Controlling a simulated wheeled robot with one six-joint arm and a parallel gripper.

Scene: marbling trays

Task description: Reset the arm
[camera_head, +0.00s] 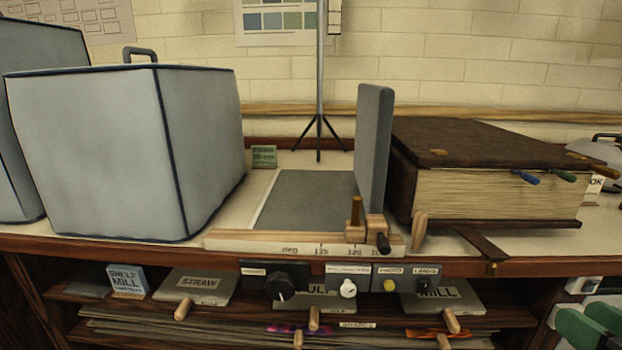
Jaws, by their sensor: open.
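My gripper and arm do not show in this view. The counter (300,160) holds a flat grey panel (305,198) with a light border. An upright grey board (374,145) stands at its right edge. A wooden scale bar (290,243) with printed numbers runs along the front, with a wooden block and dark knob (382,243) at its right end.
A large covered box (100,150) fills the left. A thick brown book (490,160) with coloured tabs lies on the right. Knobs (283,288) line the front edge. Green shapes (580,328) at the lower right are unclear.

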